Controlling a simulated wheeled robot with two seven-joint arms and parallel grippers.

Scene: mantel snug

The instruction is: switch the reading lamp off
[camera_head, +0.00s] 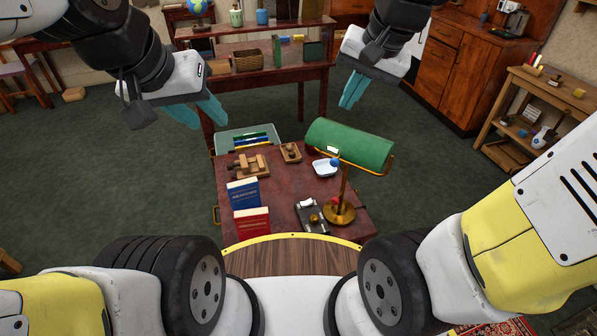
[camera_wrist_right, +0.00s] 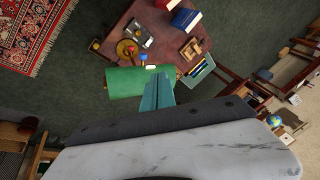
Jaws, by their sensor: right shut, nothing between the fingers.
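The reading lamp has a green shade (camera_head: 350,145) on a brass stem and round brass base (camera_head: 340,213), upright at the right of the low dark-red table. A blue ball (camera_head: 335,162) and a small white piece (camera_head: 333,149) show at the shade's lower edge. I cannot tell whether the lamp is lit. My right gripper (camera_head: 347,106) is shut and empty, beyond and above the shade. In the right wrist view its fingers (camera_wrist_right: 159,78) overlap the picture right beside the green shade (camera_wrist_right: 124,82); contact cannot be told. My left gripper (camera_head: 208,123) is open and empty, left of the lamp.
The low table (camera_head: 285,222) holds a blue book (camera_head: 243,194), a red book (camera_head: 251,224), wooden pieces (camera_head: 250,165), a white dish (camera_head: 325,168) and a dark device (camera_head: 311,215). A bin with folders (camera_head: 246,139) stands behind it. Open floor lies on both sides.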

